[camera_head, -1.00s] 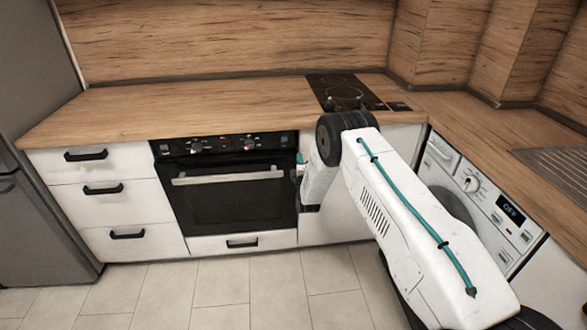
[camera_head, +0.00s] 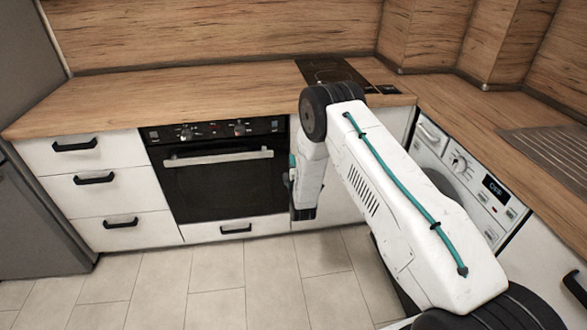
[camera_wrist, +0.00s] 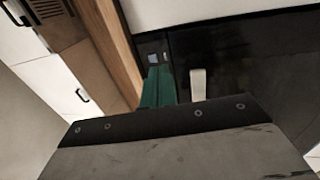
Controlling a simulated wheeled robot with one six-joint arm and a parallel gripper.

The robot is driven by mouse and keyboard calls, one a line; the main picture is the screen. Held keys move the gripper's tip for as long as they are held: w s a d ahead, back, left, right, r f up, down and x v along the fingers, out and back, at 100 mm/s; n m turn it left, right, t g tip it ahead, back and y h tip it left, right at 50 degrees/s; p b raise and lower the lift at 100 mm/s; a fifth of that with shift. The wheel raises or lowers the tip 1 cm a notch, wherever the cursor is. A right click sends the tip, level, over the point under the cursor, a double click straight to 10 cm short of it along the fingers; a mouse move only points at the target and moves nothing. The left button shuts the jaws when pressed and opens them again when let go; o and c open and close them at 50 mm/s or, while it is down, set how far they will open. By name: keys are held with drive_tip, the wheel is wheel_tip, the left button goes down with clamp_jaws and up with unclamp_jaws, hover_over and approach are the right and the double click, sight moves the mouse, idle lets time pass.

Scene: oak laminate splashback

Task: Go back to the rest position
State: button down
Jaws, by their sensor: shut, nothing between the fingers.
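My arm reaches in from the lower right of the head view, with its elbow raised in front of the counter and its forearm hanging down. My gripper (camera_head: 291,172) is mostly hidden behind the forearm; only a little teal and dark edge shows, in front of the oven's right side. In the wrist view the teal fingers (camera_wrist: 157,88) are together, with nothing held between them. The oven (camera_head: 222,180) is closed, with a pale bar handle (camera_head: 218,158).
The wooden counter (camera_head: 190,92) carries a black hob (camera_head: 335,72). White drawers (camera_head: 95,182) stand left of the oven, beside a grey fridge (camera_head: 30,225). A washing machine (camera_head: 460,170) stands at the right. The tiled floor (camera_head: 220,285) before the oven is clear.

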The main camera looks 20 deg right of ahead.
drive_tip(key=s+a+f+m+g+y, duration=0.2)
drive_tip(key=s+f+m+g, duration=0.5)
drive_tip(key=s+f+g, duration=0.3)
drive_tip(key=s+d+r+m+g, duration=0.2)
drive_tip(key=s+r+m+g, duration=0.2)
drive_tip(key=s+r, duration=1.8)
drive_tip(key=s+d+r+m+g, duration=0.2)
drive_tip(key=s+r+m+g, duration=0.2)
drive_tip(key=s+r, duration=1.9)
drive_tip(key=shift+s+d+m+g, duration=0.25)
drive_tip(key=shift+s+m+g, duration=0.15)
drive_tip(key=shift+s+m, duration=0.3)
